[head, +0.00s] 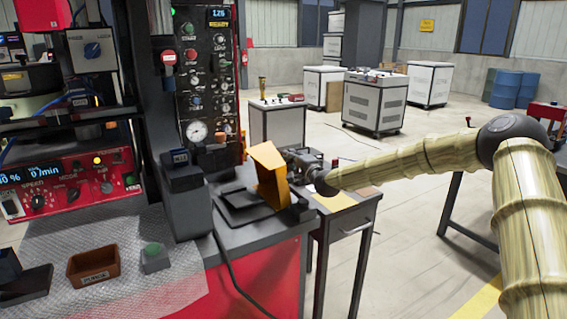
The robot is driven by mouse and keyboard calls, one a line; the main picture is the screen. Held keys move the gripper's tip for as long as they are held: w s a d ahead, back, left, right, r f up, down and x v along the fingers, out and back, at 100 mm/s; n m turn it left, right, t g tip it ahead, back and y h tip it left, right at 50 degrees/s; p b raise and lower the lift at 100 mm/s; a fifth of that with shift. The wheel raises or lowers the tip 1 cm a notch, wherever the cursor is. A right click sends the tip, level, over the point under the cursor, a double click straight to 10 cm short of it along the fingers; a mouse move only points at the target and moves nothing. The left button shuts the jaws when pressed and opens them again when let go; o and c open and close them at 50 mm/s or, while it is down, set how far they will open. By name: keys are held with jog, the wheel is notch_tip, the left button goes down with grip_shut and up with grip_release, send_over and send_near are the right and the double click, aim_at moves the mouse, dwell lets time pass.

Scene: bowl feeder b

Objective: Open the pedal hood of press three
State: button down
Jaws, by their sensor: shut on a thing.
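The yellow pedal hood (268,172) stands raised and tilted at the right side of a black pedal base (240,207), on the dark top of a red cabinet. My gripper (296,160) reaches in from the right, at the hood's right side. It is shut on the hood, with its fingertips partly hidden behind the yellow plate. The inside of the hood and any hinge are hard to make out.
A dark column and a control panel (207,90) with gauge and knobs stand just behind and left of the hood. A brown bin (94,266) and a green button box (154,257) sit on the mat at the lower left. A small table (350,222) stands at the right.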

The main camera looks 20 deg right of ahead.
jog(key=shift+w+d+f+m+b, duration=0.1)
jog(key=shift+d+f+m+b, duration=0.2)
jog(key=shift+d+f, duration=0.1)
jog(key=c, duration=1.5)
grip_release()
jog(key=shift+r, duration=0.1)
jog(key=v, duration=1.2)
jog(key=shift+d, duration=0.1)
